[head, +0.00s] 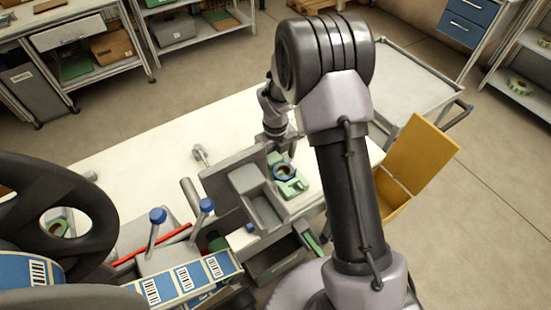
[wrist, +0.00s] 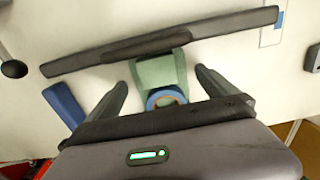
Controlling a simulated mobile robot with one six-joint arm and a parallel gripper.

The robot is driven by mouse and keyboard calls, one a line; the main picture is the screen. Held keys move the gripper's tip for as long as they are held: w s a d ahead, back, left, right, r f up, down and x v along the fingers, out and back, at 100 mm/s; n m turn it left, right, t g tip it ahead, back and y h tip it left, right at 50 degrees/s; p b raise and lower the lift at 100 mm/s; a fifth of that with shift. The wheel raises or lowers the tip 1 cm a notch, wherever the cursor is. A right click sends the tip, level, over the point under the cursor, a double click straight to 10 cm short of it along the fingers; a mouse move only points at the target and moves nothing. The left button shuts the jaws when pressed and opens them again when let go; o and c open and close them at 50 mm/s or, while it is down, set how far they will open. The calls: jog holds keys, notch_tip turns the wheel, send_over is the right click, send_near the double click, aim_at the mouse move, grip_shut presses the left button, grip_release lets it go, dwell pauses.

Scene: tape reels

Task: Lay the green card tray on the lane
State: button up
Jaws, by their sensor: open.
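A green piece (head: 292,188) with a blue ring (head: 284,171) stands on the white bench, beside the grey machine block; it may be the card tray, but I cannot tell for sure. In the wrist view the green piece (wrist: 160,72) lies between the fingers of my gripper (wrist: 161,78), with the blue ring (wrist: 166,97) on its near side. The fingers are spread apart, with a gap on both sides of the green piece. My arm hides part of the bench in the head view. A blue strip with barcode labels (head: 185,281) runs at lower left; I cannot tell which surface is the lane.
A long dark bar (wrist: 160,42) crosses just beyond the green piece. A blue block (wrist: 63,104) lies left of my fingers. The grey machine block (head: 258,200), blue-topped levers (head: 157,217) and an open yellow box (head: 420,160) crowd around. The white bench (head: 145,160) is clear at left.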

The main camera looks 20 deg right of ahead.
notch_tip(320, 180, up, 12)
jog(key=p, duration=0.3)
jog(key=shift+p, duration=0.4)
jog(key=shift+f, duration=0.15)
